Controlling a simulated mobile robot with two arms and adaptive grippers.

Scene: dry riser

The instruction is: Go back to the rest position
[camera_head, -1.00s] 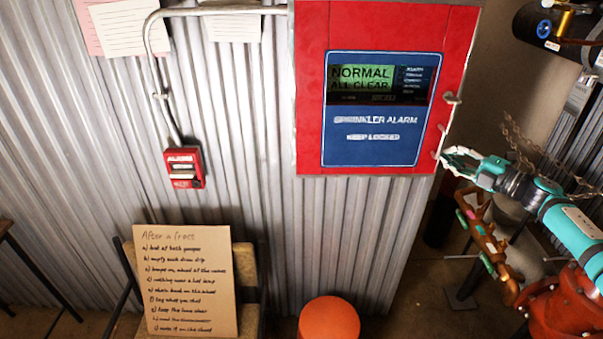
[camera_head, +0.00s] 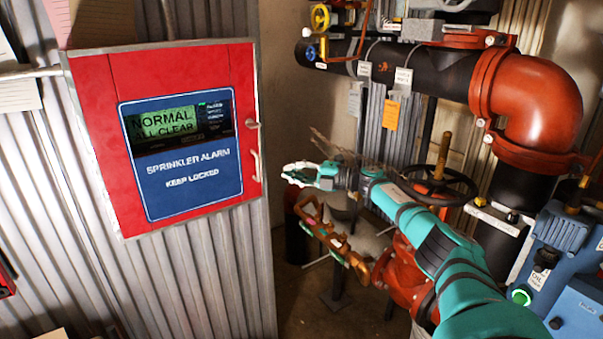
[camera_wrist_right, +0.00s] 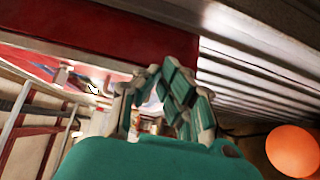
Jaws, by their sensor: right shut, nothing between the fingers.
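My right gripper (camera_head: 300,174) is at the end of my teal arm, which comes in from the lower right in the head view. It hangs in the air just right of the red alarm cabinet (camera_head: 115,90), near the cabinet's handle (camera_head: 256,164), with a small gap visible between them. In the right wrist view the gripper's fingers (camera_wrist_right: 170,88) come together at the tips with nothing held. The cabinet door is closed and its screen (camera_head: 163,124) reads "NORMAL ALL CLEAR". My left gripper is not in view.
Black and red pipes (camera_head: 520,105) with a black handwheel (camera_head: 437,182) stand behind and right of my arm. A blue machine (camera_head: 565,255) stands at the lower right. A corrugated metal wall (camera_head: 190,270) carries the cabinet. An orange round object (camera_wrist_right: 293,151) shows in the wrist view.

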